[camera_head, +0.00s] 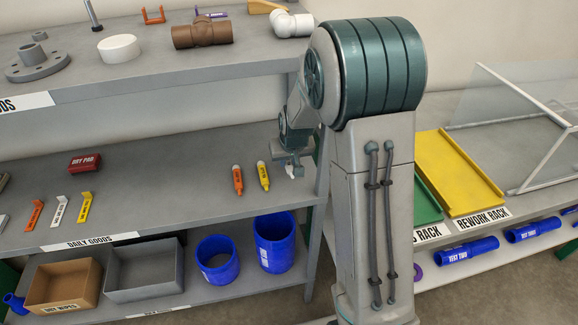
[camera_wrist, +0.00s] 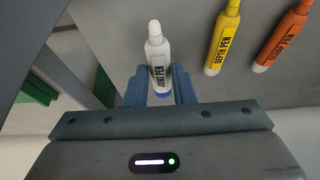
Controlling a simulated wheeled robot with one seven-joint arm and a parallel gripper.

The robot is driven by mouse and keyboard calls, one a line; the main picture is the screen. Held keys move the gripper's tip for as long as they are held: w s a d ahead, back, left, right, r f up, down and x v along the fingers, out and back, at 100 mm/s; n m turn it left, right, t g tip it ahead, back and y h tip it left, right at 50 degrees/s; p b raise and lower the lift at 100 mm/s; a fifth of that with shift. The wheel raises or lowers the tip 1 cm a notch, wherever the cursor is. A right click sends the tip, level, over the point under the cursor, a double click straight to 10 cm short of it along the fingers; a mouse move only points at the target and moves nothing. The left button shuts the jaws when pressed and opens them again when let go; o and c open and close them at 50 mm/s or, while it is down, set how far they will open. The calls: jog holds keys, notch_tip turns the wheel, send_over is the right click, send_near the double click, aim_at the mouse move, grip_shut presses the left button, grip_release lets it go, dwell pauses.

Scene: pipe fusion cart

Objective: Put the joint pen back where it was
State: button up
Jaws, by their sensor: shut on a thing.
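The white joint pen (camera_wrist: 159,58) is between the blue fingers of my gripper (camera_wrist: 160,88) in the wrist view, with its label facing the camera. My gripper (camera_head: 293,168) is shut on it. In the head view only a small white part of the pen (camera_head: 291,172) shows under the gripper, over the right end of the middle shelf (camera_head: 160,190). A yellow depth pen (camera_head: 264,175) lies just left of the gripper, and an orange pen (camera_head: 238,180) lies left of that. I cannot tell whether the joint pen touches the shelf.
The shelf's right upright (camera_head: 322,165) stands close to my gripper. A red dry pad (camera_head: 85,162) and several small tools lie further left. Blue cylinders (camera_head: 274,243) and bins stand on the lower shelf. The middle shelf is bare between pad and pens.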

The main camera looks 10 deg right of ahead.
aim_at(290, 165)
notch_tip(290, 165, down, 3)
jog(key=o, duration=0.9)
jog(key=shift+r, duration=0.1)
jog(key=v, duration=1.2)
